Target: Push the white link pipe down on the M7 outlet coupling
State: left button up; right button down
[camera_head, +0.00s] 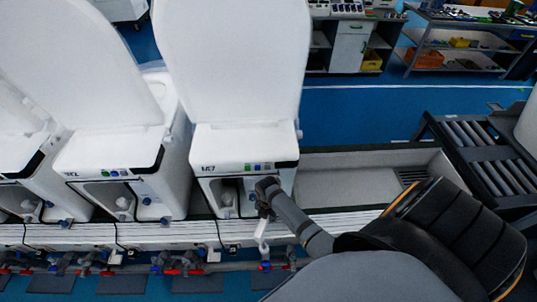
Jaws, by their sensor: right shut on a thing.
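The white link pipe (262,232) shows as a short, slanted white piece in front of the white rails, below the toilet marked M7 (243,140). My right gripper (263,210) reaches in from the lower right, points down and is shut on the pipe's upper end. The fingers are small and dark here and partly hide the grip. I cannot make out the outlet coupling clearly; the pipe's lower end is near a blue valve (265,266). My left gripper is not in view.
More white toilets (125,150) stand in a row to the left. Several valves with red and blue parts (180,268) run along the front below the rails. A pale trough (345,187) lies to the right, beside a roller conveyor (490,155). Shelves (462,50) stand behind.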

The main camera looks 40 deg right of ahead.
jog(key=shift+s+d+f+n, duration=0.1)
jog(key=shift+s+d+n, duration=0.1)
jog(key=shift+n, duration=0.35)
jog(key=shift+s+d+n, duration=0.1)
jog(key=shift+d+n, duration=0.1)
jog(key=shift+n, duration=0.35)
jog(key=shift+w+f, duration=0.1)
notch_tip(320, 180, down, 6)
jog(key=b, duration=0.7)
jog(key=shift+f, duration=0.1)
jog(key=shift+w+a, duration=0.1)
jog(key=shift+a, duration=0.1)
jog(key=shift+w+a, duration=0.4)
jog(key=shift+w, duration=0.2)
